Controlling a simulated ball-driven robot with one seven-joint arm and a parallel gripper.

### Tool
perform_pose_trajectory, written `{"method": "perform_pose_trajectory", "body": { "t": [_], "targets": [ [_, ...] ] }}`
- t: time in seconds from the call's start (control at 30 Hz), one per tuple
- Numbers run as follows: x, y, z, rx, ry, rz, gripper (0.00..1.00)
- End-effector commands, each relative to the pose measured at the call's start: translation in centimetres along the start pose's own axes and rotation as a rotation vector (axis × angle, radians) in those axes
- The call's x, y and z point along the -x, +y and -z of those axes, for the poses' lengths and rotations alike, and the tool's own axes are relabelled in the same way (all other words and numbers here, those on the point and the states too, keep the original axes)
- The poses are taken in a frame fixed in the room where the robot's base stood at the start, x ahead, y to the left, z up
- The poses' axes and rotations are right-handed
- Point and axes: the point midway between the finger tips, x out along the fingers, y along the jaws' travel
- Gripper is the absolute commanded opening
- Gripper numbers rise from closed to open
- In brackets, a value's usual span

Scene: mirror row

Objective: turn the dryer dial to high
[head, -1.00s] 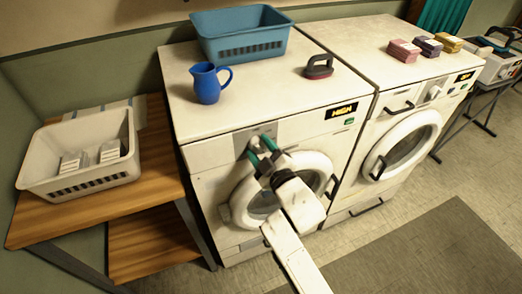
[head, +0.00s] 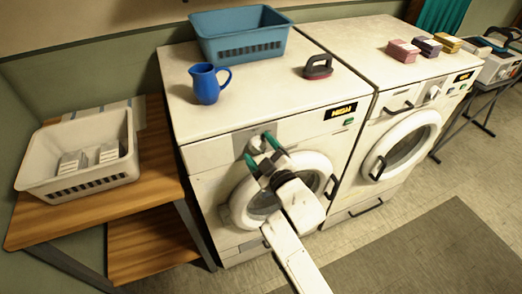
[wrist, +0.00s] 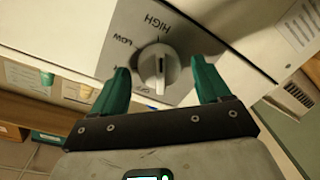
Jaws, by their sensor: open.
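The dryer (head: 195,200) is the white front-loading machine on the left, and its lit display (head: 341,110) reads HIGH in yellow. Its grey round dial (head: 257,144) is on the upper front panel. In the wrist view the dial (wrist: 158,68) shows between my green fingers, with its raised ridge running roughly up and down in the picture and one end toward the HIGH label (wrist: 152,23). The LOW label (wrist: 123,42) is to its left. My gripper (head: 260,149) is open in front of the dial, with a finger to either side and gaps between.
A blue basket (head: 240,46), a blue jug (head: 207,88) and a dark-handled iron-like object (head: 318,67) stand on the dryer top. A second white machine (head: 400,90) adjoins on the right. A white basket (head: 80,180) sits on the wooden shelf at left.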

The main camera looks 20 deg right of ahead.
Motion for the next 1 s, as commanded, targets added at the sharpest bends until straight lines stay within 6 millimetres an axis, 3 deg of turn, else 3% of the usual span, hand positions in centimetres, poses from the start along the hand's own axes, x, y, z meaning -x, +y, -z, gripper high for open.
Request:
{"method": "perform_pose_trajectory", "body": {
  "t": [0.27,0.7,1.0],
  "targets": [
    [0.7,0.0,0.0,0.0,0.001,0.0,0.76],
    [8.2,-0.1,-0.1,0.0,0.0,0.001,0.76],
    [10.7,0.0,0.0,0.0,0.001,0.0,0.76]
  ]
}}
